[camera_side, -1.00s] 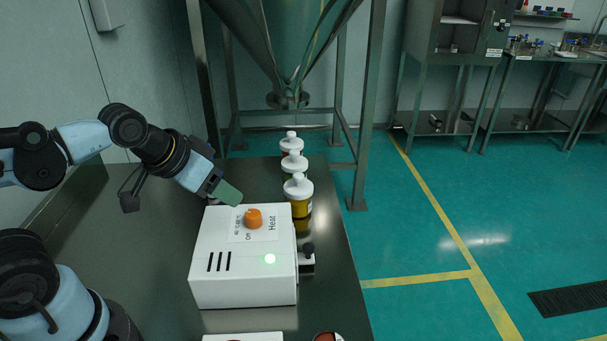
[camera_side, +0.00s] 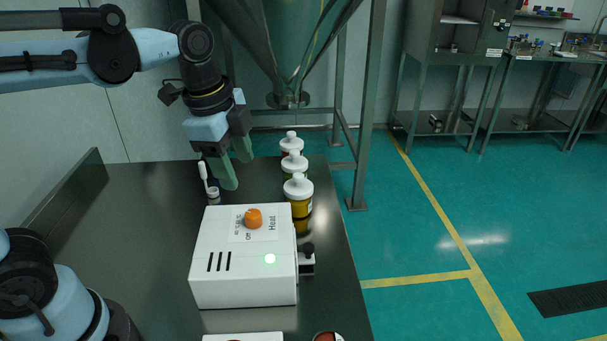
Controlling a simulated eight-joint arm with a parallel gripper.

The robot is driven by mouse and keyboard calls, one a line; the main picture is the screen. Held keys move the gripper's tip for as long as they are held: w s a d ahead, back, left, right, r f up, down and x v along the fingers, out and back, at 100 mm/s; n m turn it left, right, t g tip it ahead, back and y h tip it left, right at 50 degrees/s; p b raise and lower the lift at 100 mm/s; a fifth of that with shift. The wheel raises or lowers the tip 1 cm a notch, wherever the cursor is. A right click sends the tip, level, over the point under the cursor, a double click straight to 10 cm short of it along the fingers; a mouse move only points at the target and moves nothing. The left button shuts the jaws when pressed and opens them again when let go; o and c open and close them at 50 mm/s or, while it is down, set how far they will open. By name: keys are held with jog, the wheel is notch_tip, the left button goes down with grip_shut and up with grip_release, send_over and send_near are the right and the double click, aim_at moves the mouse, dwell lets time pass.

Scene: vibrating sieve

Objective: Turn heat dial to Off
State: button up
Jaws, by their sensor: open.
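The orange heat dial (camera_side: 253,218) sits on top of a white box-shaped device (camera_side: 243,287), near its back edge. Printed labels beside the dial read "Heat" and "Off", with temperature marks to its left; the dial's exact pointing is too small to tell. A green light (camera_side: 270,259) glows on the device. My gripper (camera_side: 236,170) points down above and behind the device, apart from the dial. Its two green fingers are spread with nothing visible between them.
Several white-lidded bottles (camera_side: 299,193) stand in a row right of my gripper. A small white-topped item (camera_side: 212,192) stands behind the device. A steel hopper (camera_side: 290,45) hangs over the back. The dark table (camera_side: 130,240) is clear at left.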

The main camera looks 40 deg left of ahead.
aim_at(252, 213)
jog(key=shift+w+d+f+m+g, duration=0.25)
jog(key=shift+f+m+g, duration=0.15)
jog(key=shift+f+m, duration=1)
jog(key=shift+w+d+f+m+g, duration=0.1)
jog(key=shift+d+f+m+g, duration=0.25)
jog(key=shift+f+m, duration=1)
jog(key=shift+w+d+f+m+g, duration=0.2)
jog(key=shift+f+m+g, duration=0.35)
jog(key=shift+f, duration=1.6)
jog(key=shift+c, duration=0.3)
jog(key=c, duration=1)
